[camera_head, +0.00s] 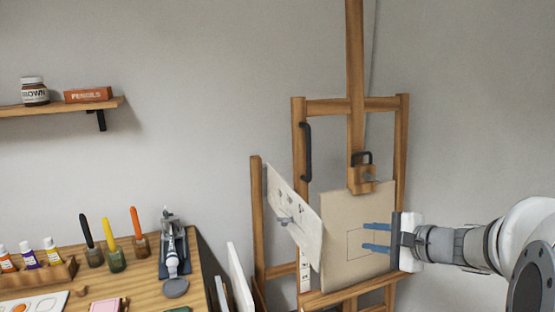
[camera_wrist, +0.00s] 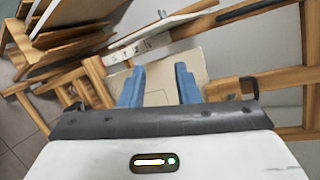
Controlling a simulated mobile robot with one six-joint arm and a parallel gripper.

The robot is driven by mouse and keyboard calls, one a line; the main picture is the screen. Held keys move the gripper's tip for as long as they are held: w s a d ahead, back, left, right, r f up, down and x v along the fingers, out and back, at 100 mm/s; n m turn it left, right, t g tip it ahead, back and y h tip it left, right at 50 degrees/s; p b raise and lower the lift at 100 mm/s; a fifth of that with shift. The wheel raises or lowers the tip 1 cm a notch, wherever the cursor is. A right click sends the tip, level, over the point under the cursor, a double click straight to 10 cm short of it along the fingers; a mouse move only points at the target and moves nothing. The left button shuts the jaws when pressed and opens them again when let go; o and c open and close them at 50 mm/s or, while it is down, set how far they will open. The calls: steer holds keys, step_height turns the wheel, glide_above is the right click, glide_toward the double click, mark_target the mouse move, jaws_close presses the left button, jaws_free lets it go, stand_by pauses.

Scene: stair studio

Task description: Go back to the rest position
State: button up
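My gripper (camera_head: 377,237) is at the right in the head view, held level in front of the easel. Its two blue fingers are spread apart with nothing between them; they also show in the wrist view (camera_wrist: 158,86). The wooden easel (camera_head: 299,200) holds a beige board (camera_head: 345,205) with a faint rectangle drawn on it. The fingers overlap the board in the picture; I cannot tell whether they touch it. A black handle (camera_head: 306,152) is on the easel's left post. A clamp block (camera_head: 362,178) sits at the board's top edge.
A tilted white panel (camera_head: 293,205) stands left of the board. A wooden table (camera_head: 145,275) at lower left carries paint tubes (camera_head: 28,257), several colored-handled tools (camera_head: 110,245) and a grey device (camera_head: 172,250). A wall shelf (camera_head: 60,108) is above. Panels (camera_wrist: 75,45) lean near the easel.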

steer(key=s+a+f+n+g+h, duration=0.1)
steer(key=s+a+f+n+g, duration=0.5)
steer(key=s+a, duration=0.35)
steer(key=s+d+f+n+g+h, duration=0.1)
steer(key=s+d+f+n+h, duration=0.1)
steer(key=s+n+h, duration=0.5)
steer(key=s+d+n, duration=0.1)
steer(key=s+n, duration=0.1)
steer(key=s, duration=0.1)
steer(key=shift+s+d+g, duration=0.2)
steer(key=shift+s+g, duration=0.05)
steer(key=shift+g, duration=0.15)
steer(key=shift+w, duration=0.1)
